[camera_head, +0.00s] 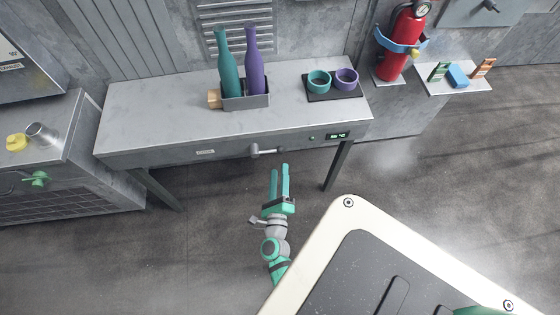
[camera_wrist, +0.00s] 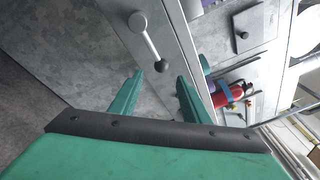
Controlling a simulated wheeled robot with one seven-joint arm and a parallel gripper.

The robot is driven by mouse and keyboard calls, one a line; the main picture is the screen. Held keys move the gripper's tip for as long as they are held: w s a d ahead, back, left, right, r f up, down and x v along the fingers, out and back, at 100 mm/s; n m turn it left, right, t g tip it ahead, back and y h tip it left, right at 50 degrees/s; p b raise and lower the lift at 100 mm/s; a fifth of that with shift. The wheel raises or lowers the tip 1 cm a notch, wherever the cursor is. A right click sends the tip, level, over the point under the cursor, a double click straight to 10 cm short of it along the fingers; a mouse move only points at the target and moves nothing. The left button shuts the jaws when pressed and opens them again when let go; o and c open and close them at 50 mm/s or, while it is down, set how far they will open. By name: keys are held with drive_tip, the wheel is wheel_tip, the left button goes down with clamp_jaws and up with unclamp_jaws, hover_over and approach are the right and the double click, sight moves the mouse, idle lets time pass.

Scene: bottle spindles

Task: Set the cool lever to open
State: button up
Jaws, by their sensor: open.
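A grey lever (camera_head: 266,151) sits on the front edge of the metal table, its arm pointing right and roughly level in the head view. In the wrist view the lever (camera_wrist: 149,44) shows a round grey hub and a dark ball at its free end. My gripper (camera_head: 279,169) is open and empty, just in front of and slightly below the lever, apart from it. In the wrist view the ball appears just beyond the gap between my fingertips (camera_wrist: 160,80). The writing on the label (camera_head: 205,152) left of the lever is too small to read.
The table (camera_head: 150,115) carries a rack (camera_head: 247,102) with a teal and a purple bottle, and a dark tray (camera_head: 334,96) with two rings. A small lit display (camera_head: 338,136) is right of the lever. Floor before the table is clear.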

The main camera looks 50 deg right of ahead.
drive_tip(key=shift+v, duration=1.35)
